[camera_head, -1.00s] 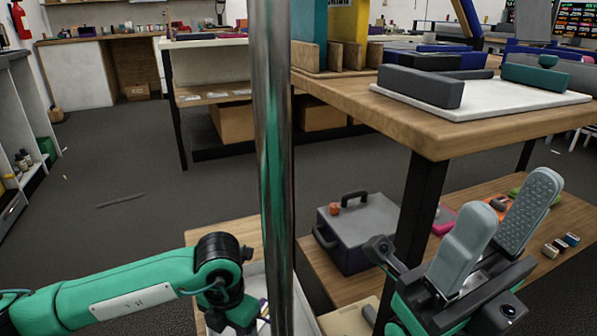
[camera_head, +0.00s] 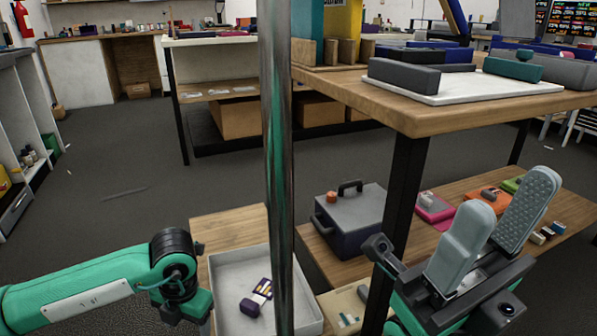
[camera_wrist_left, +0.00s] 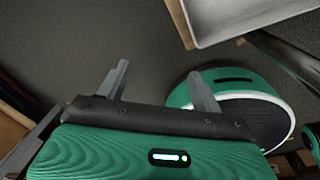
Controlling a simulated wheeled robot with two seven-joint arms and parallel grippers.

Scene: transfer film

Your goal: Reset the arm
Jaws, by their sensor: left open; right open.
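My right gripper (camera_head: 490,228) is at the lower right of the head view, raised in front of the low wooden shelf. Its two grey fingers are apart with nothing between them. My left arm (camera_head: 95,296) comes in from the left in the head view, and its wrist is left of the white tray; its fingers are out of that view. In the left wrist view my left gripper (camera_wrist_left: 160,88) shows two grey fingers spread apart, empty, over dark floor.
A white tray (camera_head: 228,275) holds a purple and yellow item (camera_head: 263,291). A grey toolbox (camera_head: 345,225) stands on the low shelf right of the metal pole (camera_head: 277,150). A wooden table (camera_head: 420,118) rises above the shelf. Open floor (camera_head: 120,190) lies at left.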

